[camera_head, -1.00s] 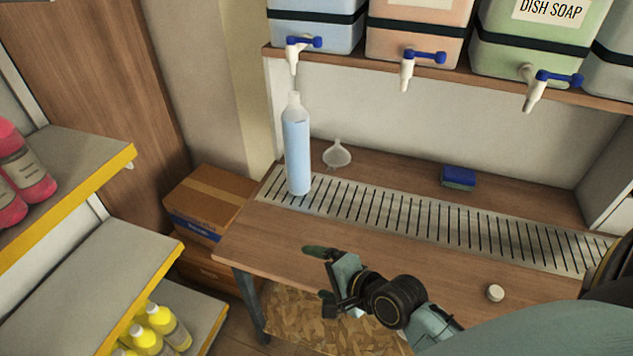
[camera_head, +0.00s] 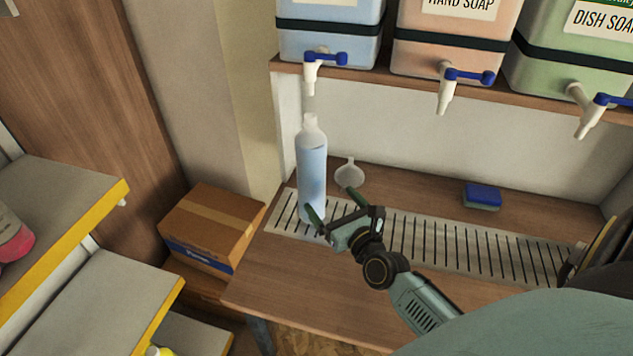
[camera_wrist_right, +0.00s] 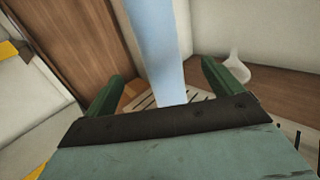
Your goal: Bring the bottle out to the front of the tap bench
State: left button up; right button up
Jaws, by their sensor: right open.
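The bottle (camera_head: 312,172) is clear with pale blue liquid in it. It stands upright on the slotted drain strip at the left end of the tap bench (camera_head: 290,280), below the blue drum's tap (camera_head: 318,70). My right gripper (camera_head: 333,203) is open at the bottle's lower part. In the right wrist view the bottle (camera_wrist_right: 160,50) shows between the two green fingers (camera_wrist_right: 168,88), with gaps on both sides. I cannot tell how far in it is. My left gripper is not in view.
A clear funnel (camera_head: 350,174) stands just right of the bottle, behind the gripper. A blue sponge (camera_head: 482,195) lies farther right. Drums stand on the shelf above. A cardboard box (camera_head: 210,230) and yellow-edged shelves (camera_head: 80,205) are at the left. The bench's front left is clear.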

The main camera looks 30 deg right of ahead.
aim_at(318, 186)
jog(key=w, duration=0.3)
jog(key=shift+w+d, duration=0.15)
jog(key=shift+w, duration=0.25)
jog(key=w+b, duration=0.1)
jog(key=w, duration=0.4)
jog(key=shift+w+d, duration=0.15)
jog(key=shift+w, duration=0.65)
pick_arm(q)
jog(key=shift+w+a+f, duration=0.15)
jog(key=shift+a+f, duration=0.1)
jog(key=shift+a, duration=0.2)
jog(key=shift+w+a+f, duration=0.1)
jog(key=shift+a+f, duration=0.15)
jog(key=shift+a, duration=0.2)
pick_arm(e)
jog(key=shift+w, duration=0.1)
jog(key=shift+c, duration=0.3)
